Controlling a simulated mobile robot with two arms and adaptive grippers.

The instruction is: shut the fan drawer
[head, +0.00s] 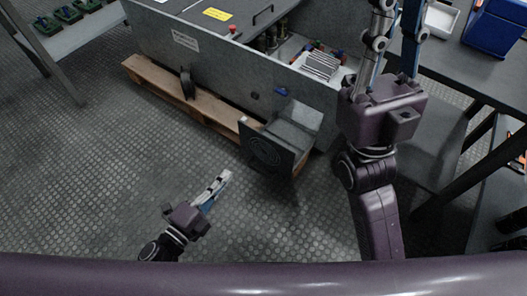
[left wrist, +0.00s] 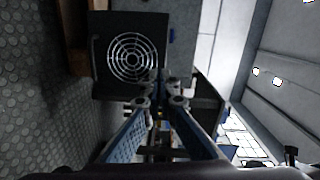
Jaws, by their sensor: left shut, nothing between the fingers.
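The fan drawer (head: 297,127) sticks out from the front of the grey cabinet (head: 215,70), low down near its right end. Its dark square front panel with a round fan grille (head: 265,150) faces the lower left. My left gripper (head: 226,175) is shut and empty, in front of the panel and apart from it in the head view. In the left wrist view the grille (left wrist: 133,57) shows large, just beyond my closed fingertips (left wrist: 160,88). My right gripper (head: 395,30) points up at the right, with its fingertips cut off by the picture edge.
The cabinet stands on a wooden pallet (head: 155,80). Its open top holds several parts, among them a ribbed pale block (head: 320,65). A dark bench with a blue bin (head: 494,28) stands at the right. The patterned floor (head: 90,170) at the left is clear.

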